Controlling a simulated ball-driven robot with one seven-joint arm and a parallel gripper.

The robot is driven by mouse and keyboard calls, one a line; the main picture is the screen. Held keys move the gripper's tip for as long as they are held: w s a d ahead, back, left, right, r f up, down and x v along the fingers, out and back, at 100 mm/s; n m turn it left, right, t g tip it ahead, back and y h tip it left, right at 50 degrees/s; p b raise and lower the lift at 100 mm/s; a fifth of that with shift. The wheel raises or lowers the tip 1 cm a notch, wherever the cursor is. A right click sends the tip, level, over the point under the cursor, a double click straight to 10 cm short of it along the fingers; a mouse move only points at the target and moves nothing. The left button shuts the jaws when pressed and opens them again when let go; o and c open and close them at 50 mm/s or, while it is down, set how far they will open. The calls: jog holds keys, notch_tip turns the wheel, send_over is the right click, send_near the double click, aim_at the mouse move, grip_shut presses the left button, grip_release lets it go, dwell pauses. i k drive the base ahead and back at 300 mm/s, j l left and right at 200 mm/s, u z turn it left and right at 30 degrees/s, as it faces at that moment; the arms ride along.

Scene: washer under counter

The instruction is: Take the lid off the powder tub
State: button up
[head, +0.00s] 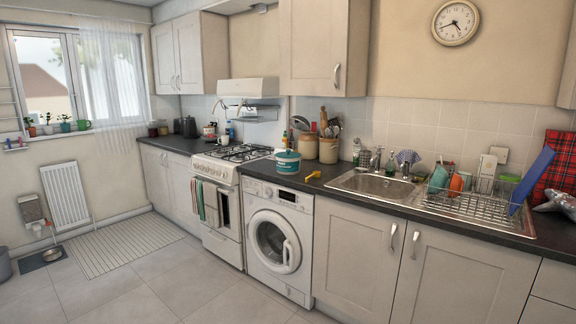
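The powder tub (287,166) is a small round tub, white and teal. It stands on the dark counter (262,173) above the washing machine, near the front edge, between the stove and the sink. A teal lid (287,155) sits on top of the tub, with what looks like a small knob on it. My gripper is not in view.
The stove (231,153) is on the left, the sink (372,185) and dish rack (470,200) on the right. The floor (170,275) in front is clear.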

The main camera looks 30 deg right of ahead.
aim_at(288, 154)
jog(key=i+z, duration=0.2)
jog(key=i, duration=1.65)
